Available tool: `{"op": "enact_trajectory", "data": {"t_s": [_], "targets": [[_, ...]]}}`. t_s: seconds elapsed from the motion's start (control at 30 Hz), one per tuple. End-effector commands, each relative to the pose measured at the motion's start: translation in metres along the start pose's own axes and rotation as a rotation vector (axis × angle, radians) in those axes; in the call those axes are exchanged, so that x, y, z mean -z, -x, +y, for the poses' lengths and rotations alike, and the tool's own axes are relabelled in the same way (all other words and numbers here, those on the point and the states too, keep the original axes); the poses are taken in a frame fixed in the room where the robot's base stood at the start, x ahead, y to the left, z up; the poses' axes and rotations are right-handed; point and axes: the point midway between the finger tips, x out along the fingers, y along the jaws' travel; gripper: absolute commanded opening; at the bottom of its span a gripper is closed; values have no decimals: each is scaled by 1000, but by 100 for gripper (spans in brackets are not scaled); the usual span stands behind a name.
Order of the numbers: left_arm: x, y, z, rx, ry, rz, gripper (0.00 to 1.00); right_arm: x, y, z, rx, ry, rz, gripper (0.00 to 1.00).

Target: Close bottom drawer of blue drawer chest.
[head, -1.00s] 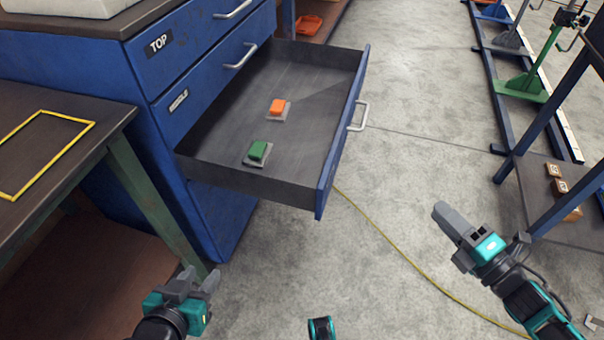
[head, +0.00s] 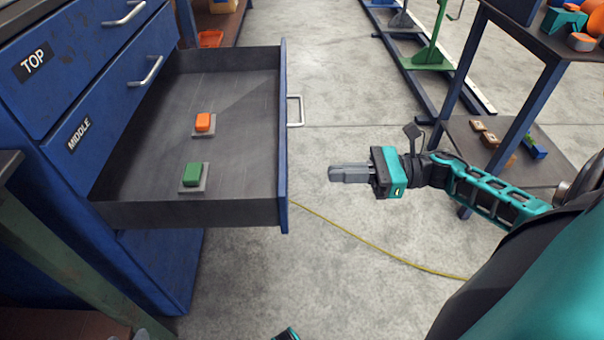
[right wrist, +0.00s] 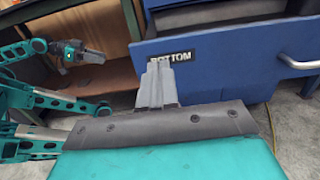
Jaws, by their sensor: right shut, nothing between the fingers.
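The blue drawer chest (head: 45,110) stands at the left of the head view. Its bottom drawer (head: 235,213) is pulled far out, with a silver handle (head: 300,111) on its front. In the right wrist view the drawer front (right wrist: 220,75) carries the label BOTTOM. My right gripper (head: 332,173) is shut and empty, pointing at the drawer front from the right, with a gap between them in the head view. It also shows in the right wrist view (right wrist: 158,65). My left gripper (right wrist: 98,57) shows small in the right wrist view; its jaws are unclear.
An orange block (head: 203,122) and a green block (head: 193,175) sit on grey plates inside the drawer. A dark table (head: 8,165) stands at the left, a shelf rack (head: 560,170) at the right.

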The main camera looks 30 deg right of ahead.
Motion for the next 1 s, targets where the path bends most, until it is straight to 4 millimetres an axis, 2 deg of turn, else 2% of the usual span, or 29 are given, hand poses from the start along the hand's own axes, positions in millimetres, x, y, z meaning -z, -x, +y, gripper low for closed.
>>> {"op": "enact_trajectory", "data": {"t_s": [0.03, 0.2, 0.4, 1.0], "targets": [[-2, -1, 0, 0, 0, 0, 40, -1, -12, 0, -3, 3, -5, 0], [-4, -2, 0, -1, 1, -3, 40, 0, -45, 0, -1, 1, -4, 0], [-5, -3, 0, -1, 3, -8, 40, 0, -68, 0, -1, -1, -2, 0], [-3, -3, 0, 0, 4, -4, 40, 0, -78, 3, 1, -3, -3, 0]]}}
